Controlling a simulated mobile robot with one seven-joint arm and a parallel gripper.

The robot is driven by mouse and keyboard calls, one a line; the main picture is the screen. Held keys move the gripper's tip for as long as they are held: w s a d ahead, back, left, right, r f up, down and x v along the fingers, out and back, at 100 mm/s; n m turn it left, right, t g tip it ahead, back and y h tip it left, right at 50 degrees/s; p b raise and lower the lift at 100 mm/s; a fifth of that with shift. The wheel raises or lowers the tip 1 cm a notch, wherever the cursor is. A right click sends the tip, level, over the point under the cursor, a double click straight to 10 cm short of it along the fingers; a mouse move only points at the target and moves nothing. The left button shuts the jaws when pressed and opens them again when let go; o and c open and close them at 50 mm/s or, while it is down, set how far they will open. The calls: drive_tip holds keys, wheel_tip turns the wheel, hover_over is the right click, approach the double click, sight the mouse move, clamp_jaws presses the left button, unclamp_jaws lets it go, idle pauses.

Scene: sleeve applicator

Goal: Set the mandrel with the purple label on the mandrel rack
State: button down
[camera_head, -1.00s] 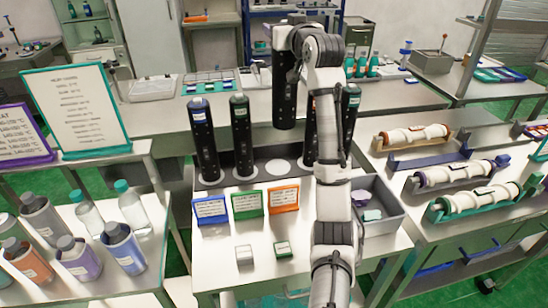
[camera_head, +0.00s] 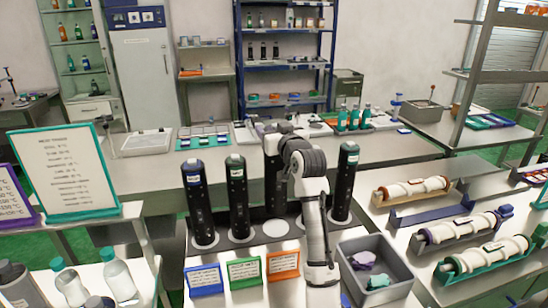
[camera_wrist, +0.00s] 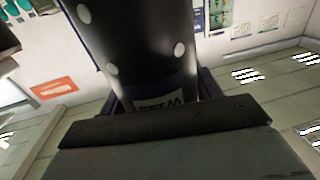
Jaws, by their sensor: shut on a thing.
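My gripper (camera_wrist: 162,108) is shut on a black mandrel (camera_wrist: 140,45) with pale dots. Its label (camera_wrist: 168,98) lies between the jaws, pale with dark letters; its colour is hard to tell. In the head view, the held mandrel (camera_head: 274,188) hangs upright behind my arm, its lower end close above or behind a bare pale disc on the mandrel rack (camera_head: 222,240). I cannot tell whether they touch. My wrist hides its top.
Blue (camera_head: 205,279), green (camera_head: 244,272) and orange (camera_head: 283,266) signs stand before the rack. A grey bin (camera_head: 388,292) with small pieces is at right. White rollers on cradles (camera_head: 440,268) lie on the right table. Bottles (camera_head: 118,278) stand at left.

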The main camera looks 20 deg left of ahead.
sight(276, 171)
wheel_tip(276, 171, down, 8)
drive_tip(key=b, duration=0.2)
drive_tip(key=shift+r+b, duration=0.2)
drive_tip(key=shift+b, duration=0.2)
drive_tip(key=shift+c, duration=1.6)
unclamp_jaws()
drive_tip(key=shift+f, duration=0.15)
drive_tip(key=b+v, duration=0.1)
drive_tip(key=v, duration=1.1)
drive_tip(key=shift+s, duration=0.1)
